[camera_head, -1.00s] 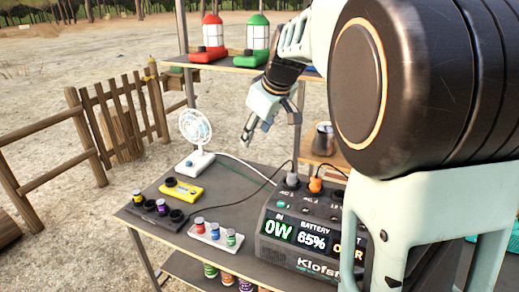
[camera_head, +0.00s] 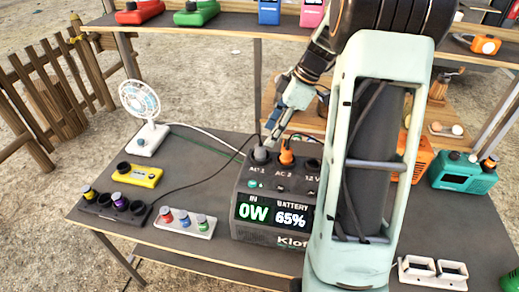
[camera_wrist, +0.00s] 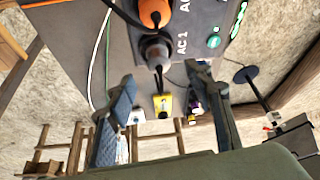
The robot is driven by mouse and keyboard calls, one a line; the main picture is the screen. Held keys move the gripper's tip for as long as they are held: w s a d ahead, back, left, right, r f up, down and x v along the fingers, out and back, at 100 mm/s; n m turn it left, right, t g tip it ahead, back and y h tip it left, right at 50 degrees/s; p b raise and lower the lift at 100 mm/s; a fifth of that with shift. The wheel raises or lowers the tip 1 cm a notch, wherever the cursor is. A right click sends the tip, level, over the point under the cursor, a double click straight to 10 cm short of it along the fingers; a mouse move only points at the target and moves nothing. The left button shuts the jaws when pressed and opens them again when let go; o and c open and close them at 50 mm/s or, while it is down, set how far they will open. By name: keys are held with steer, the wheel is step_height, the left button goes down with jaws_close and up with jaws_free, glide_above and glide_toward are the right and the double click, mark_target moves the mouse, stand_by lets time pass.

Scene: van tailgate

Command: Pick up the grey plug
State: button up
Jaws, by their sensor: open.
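The grey plug (camera_head: 260,154) sits upright in the AC 1 socket on top of the dark power station (camera_head: 250,187), with a black cable leading from it. In the wrist view the grey plug (camera_wrist: 156,50) shows ahead of my gripper, roughly between the line of its two fingers. My gripper (camera_head: 272,138) is open, just above and beside the plug in the head view. In the wrist view my gripper's fingers (camera_wrist: 160,85) are spread apart, with nothing held between them. An orange plug (camera_head: 287,153) stands in the AC 2 socket right beside the grey one.
A white fan (camera_head: 143,110), a yellow charger (camera_head: 139,175), a dark battery tray (camera_head: 100,207) and a white battery tray (camera_head: 185,224) are on the table (camera_head: 200,145) to the left. A shelf (camera_head: 235,24) with lanterns is behind. A teal device (camera_head: 463,174) is at the right.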

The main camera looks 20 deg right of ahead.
mark_target(260, 143)
steer(key=p+x, duration=0.1)
steer(key=x, duration=0.6)
steer(key=shift+w+a+f, duration=0.2)
steer(key=shift+c, duration=0.5)
steer(key=c, duration=1.2)
steer(key=shift+o, duration=0.2)
steer(key=shift+r, duration=0.1)
steer(key=shift+r, duration=0.55)
steer(key=s+d+r+b, duration=0.2)
steer(key=s+d+r, duration=0.2)
steer(key=s+r, duration=0.7)
steer(key=shift+s+r+b, duration=0.35)
steer(key=shift+s, duration=0.85)
